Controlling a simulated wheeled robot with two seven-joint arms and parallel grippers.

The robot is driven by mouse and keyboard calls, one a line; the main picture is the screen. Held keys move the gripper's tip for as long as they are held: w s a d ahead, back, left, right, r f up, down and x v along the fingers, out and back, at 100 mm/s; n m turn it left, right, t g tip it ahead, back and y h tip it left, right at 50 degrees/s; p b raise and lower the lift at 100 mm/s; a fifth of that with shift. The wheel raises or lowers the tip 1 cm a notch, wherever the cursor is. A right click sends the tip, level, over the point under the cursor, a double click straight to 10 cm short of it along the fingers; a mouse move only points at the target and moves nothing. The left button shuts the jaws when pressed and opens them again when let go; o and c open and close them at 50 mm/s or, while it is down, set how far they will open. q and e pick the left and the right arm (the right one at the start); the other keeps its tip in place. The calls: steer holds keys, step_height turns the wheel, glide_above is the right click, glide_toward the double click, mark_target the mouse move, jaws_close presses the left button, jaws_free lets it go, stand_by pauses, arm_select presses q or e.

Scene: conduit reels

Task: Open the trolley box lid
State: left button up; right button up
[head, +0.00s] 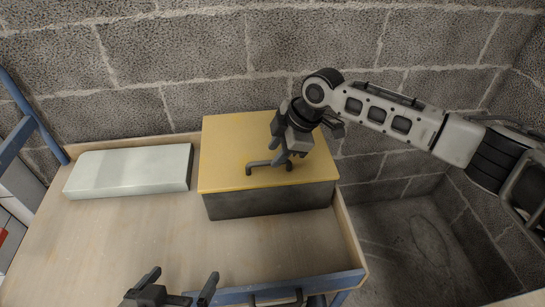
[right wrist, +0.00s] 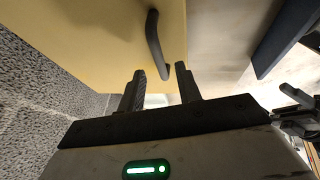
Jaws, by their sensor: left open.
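The trolley box (head: 270,203) is dark grey and stands on the wooden trolley top. Its yellow lid (head: 228,140) lies flat and shut on it. A dark bar handle (head: 262,163) sits near the lid's front edge. My right gripper (head: 290,152) is over the lid at the right end of the handle. In the right wrist view its two fingers (right wrist: 161,75) are apart, with the near end of the handle (right wrist: 157,45) showing just ahead of the gap; contact cannot be told. My left gripper (head: 178,282) is open and empty at the bottom of the head view.
A pale green-white block (head: 130,170) lies left of the box. The trolley top (head: 110,235) is bare in front, with a raised rim and a blue front rail (head: 325,283). A block wall (head: 190,55) stands close behind. Bare floor (head: 415,240) lies to the right.

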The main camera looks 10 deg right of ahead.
steer(key=shift+x, duration=1.4)
